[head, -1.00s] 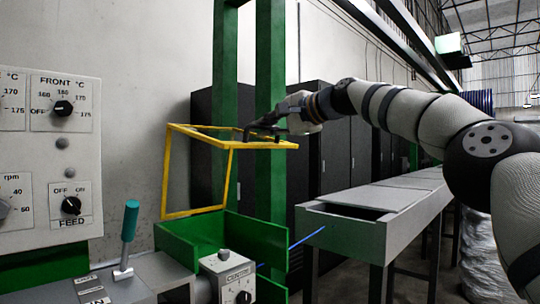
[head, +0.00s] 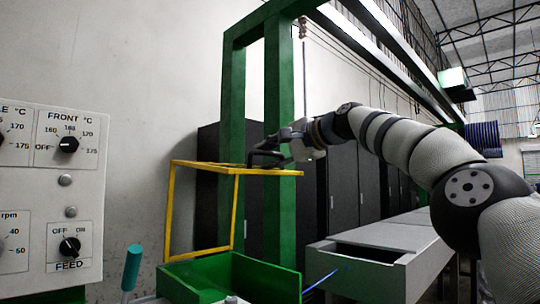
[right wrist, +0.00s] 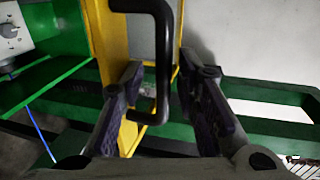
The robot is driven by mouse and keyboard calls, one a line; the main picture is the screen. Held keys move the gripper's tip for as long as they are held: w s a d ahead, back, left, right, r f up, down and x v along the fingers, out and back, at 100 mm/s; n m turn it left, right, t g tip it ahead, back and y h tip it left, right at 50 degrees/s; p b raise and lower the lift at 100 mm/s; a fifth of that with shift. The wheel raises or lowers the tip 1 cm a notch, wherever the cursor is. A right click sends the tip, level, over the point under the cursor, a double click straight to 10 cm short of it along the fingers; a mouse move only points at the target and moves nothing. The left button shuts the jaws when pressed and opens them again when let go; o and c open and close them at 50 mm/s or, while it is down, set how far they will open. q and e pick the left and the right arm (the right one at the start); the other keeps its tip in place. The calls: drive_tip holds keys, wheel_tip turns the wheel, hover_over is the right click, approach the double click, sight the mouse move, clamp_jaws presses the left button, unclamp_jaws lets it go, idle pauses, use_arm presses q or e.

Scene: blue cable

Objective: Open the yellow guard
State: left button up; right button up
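The yellow guard (head: 236,210) is a thin-barred frame by the green posts, with its top bars roughly level and a lower bar just above the green trough. My right gripper (head: 266,158) is at the guard's top right, by its black handle. In the right wrist view, the black handle (right wrist: 163,62) hangs from the guard (right wrist: 117,50) between the two spread fingers of my right gripper (right wrist: 168,88). I see gaps beside the handle, so the fingers are open around it. My left gripper is out of view.
The green trough (head: 215,272) is below the guard. Green posts (head: 279,110) stand behind it. A control panel (head: 50,200) is at left, with a teal-handled lever (head: 132,268) near it. A grey conveyor-like table (head: 390,240) and blue cable (head: 321,281) are at right.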

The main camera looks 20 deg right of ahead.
drive_tip(key=shift+s, duration=0.1)
drive_tip(key=shift+s+d+r, duration=0.15)
drive_tip(key=shift+s, duration=0.05)
drive_tip(key=v, duration=1.1)
drive_tip(key=shift+s, duration=0.2)
